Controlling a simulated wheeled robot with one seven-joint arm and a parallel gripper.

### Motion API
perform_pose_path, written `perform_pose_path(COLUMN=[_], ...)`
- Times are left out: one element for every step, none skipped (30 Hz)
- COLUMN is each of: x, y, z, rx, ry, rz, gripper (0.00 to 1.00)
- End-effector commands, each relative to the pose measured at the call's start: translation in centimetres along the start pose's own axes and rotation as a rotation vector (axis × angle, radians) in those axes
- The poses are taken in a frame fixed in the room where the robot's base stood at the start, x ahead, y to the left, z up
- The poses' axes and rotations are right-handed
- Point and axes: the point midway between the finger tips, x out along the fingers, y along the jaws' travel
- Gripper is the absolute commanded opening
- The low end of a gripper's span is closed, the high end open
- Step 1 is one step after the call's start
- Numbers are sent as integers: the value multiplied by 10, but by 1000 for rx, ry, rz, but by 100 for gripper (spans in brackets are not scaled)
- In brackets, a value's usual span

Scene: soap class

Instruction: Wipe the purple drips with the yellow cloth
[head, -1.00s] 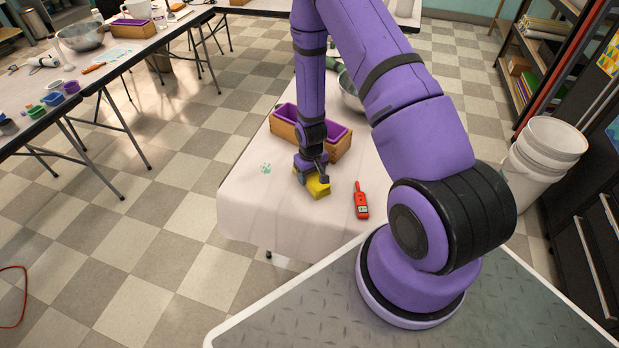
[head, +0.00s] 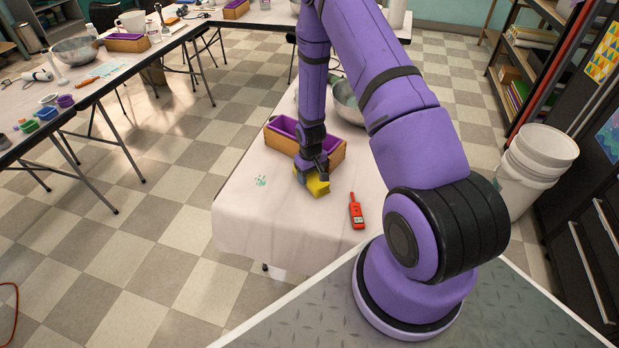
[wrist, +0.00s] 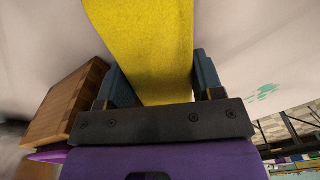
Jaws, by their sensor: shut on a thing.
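My gripper (head: 311,176) is shut on the yellow cloth (head: 318,187), above the near table beside the wooden box. In the wrist view the cloth (wrist: 150,45) stretches out from between the dark fingers. I cannot tell whether it touches the tabletop. No purple drips show on this table. Teal-green drips (head: 260,181) lie on the white tabletop, left of the cloth; they also show at the right in the wrist view (wrist: 263,92).
A wooden box with a purple lining (head: 290,147) stands just behind my gripper. A red handheld device (head: 357,212) lies to the right, and a metal bowl (head: 349,105) behind. The white table (head: 238,220) is clear at its front left. White buckets (head: 535,160) stand at the right.

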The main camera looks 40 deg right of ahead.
Motion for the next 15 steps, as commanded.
perform_pose_path(x=[0, 0, 0, 0, 0, -1, -2, -4, -7, -10, -13, -16, -18, -21, -24], y=[0, 0, 0, 0, 0, 0, 0, 0, 0, 0, 0, 0, 0, 0, 0], z=[0, 0, 0, 0, 0, 0, 0, 0, 0, 0, -1, 0, 0, 0, 0], rx=[-1, -1, -1, -1, -1, -1, -1, -1, -1, -1, -1, -1, -1, -1, -1], ry=[0, 0, 0, 0, 0, 0, 0, 1, 1, 1, 1, 1, 1, 1, 1], rz=[0, 0, 0, 0, 0, 0, 0, 0, 0, 0, 0, 0, 0, 0, 0], gripper=[39, 39, 39, 39, 39, 39, 39, 39, 39, 39, 39, 39, 39, 39, 39])
